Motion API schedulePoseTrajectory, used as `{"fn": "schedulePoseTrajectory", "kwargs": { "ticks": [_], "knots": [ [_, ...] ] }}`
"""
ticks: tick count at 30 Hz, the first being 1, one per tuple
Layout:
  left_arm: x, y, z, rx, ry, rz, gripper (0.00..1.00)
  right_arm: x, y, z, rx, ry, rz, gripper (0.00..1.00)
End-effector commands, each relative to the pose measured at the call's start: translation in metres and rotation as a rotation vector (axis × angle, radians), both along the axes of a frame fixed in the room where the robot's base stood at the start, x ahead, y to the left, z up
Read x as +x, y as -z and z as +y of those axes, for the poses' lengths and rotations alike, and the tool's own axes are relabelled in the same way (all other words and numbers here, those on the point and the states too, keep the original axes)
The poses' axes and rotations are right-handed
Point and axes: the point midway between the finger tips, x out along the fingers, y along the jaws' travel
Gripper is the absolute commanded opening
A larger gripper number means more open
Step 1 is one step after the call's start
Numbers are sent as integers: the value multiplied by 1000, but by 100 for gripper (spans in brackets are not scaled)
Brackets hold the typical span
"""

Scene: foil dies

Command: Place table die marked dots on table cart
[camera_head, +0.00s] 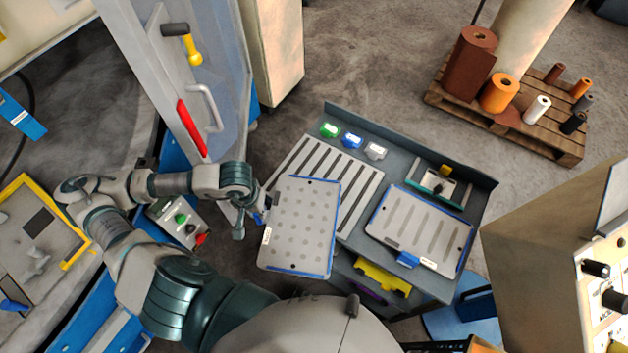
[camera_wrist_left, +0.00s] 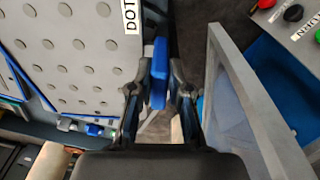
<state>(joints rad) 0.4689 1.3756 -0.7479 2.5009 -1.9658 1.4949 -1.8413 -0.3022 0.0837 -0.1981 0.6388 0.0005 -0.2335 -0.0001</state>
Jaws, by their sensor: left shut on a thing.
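The die marked dots (camera_head: 318,228) is a light grey plate with rows of round dots and a blue edge. In the head view it overlaps the left part of the grey table cart (camera_head: 415,152); its left side sticks out past the cart, and I cannot tell whether it touches the cart. My left gripper (camera_head: 260,208) is at its left edge. In the left wrist view my left gripper (camera_wrist_left: 158,100) is shut on the die's blue handle (camera_wrist_left: 158,70), beside the dotted face (camera_wrist_left: 75,50) and a label partly reading "DOT". My right gripper is not in view.
A slatted grey area (camera_head: 355,190) of the cart top shows beside the dots die. A striped die (camera_head: 420,230) lies on the cart's right. Green, blue and grey pieces (camera_head: 352,140) line its back. A grey machine door (camera_head: 180,75) stands close left. A pallet (camera_head: 505,120) holds rolls.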

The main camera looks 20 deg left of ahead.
Motion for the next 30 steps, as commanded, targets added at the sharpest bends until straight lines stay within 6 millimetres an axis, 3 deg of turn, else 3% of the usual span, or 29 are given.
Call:
{"fn": "schedulePoseTrajectory", "kwargs": {
  "ticks": [6,14,21,25,30],
  "knots": [
    [25,9,-2,-6,0,-9,0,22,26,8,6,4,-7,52],
    [83,2,-8,-5,0,-8,0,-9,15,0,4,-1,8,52],
    [137,8,-8,-5,0,-6,0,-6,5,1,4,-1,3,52],
    [152,12,-6,-5,0,-5,0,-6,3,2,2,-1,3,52],
    [156,16,-6,-4,2,-4,0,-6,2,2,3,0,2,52]
  ]
}}
